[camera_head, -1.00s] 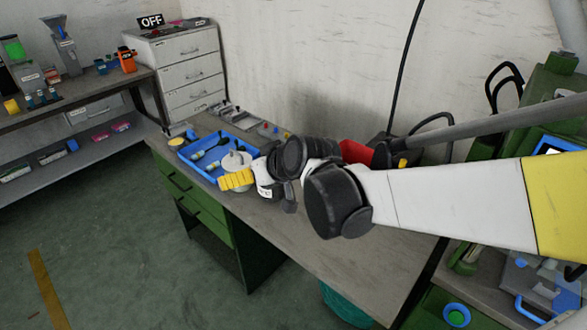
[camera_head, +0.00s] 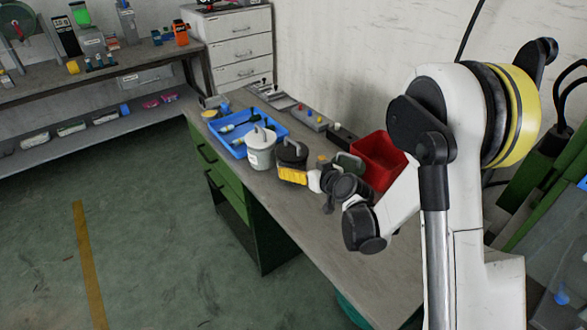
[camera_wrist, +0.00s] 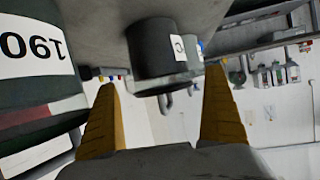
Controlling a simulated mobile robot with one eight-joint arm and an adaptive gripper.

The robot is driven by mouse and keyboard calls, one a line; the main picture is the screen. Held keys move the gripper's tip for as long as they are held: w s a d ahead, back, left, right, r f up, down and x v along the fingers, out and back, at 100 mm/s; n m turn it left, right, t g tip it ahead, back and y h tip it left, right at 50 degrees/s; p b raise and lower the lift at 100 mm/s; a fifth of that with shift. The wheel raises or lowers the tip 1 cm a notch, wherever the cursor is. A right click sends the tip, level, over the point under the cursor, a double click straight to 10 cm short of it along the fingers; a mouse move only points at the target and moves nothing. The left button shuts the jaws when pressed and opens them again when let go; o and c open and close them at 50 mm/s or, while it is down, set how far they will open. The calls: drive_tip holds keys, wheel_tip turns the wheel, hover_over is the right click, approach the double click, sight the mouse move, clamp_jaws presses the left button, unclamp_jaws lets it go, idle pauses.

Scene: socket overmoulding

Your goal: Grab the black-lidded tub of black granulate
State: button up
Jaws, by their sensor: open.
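The black-lidded tub (camera_head: 292,150) stands on the bench, beside a pale grey lidded tub (camera_head: 261,150) on its left. My gripper (camera_head: 292,176) is in front of the black-lidded tub and hides its lower part. In the wrist view, which looks upside down, my gripper (camera_wrist: 160,78) has its two yellow fingers apart. A dark tub with a white label (camera_wrist: 152,48) shows between and beyond the fingertips, apparently the black-lidded one. Nothing is held. The granulate inside cannot be seen.
A blue tray (camera_head: 228,144) with small items lies left of the tubs. A red bin (camera_head: 378,160) and a dark green container (camera_head: 349,163) stand to the right. In the wrist view, a large container labelled 190 (camera_wrist: 30,75) is close to the left finger. The front bench edge is clear.

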drive_tip(key=b+x, duration=0.1)
drive_tip(key=x, duration=0.2)
drive_tip(key=b+x, duration=0.1)
drive_tip(key=x, duration=0.3)
drive_tip(key=shift+f, duration=0.4)
drive_tip(key=shift+w, duration=0.2)
drive_tip(key=c, duration=1.2)
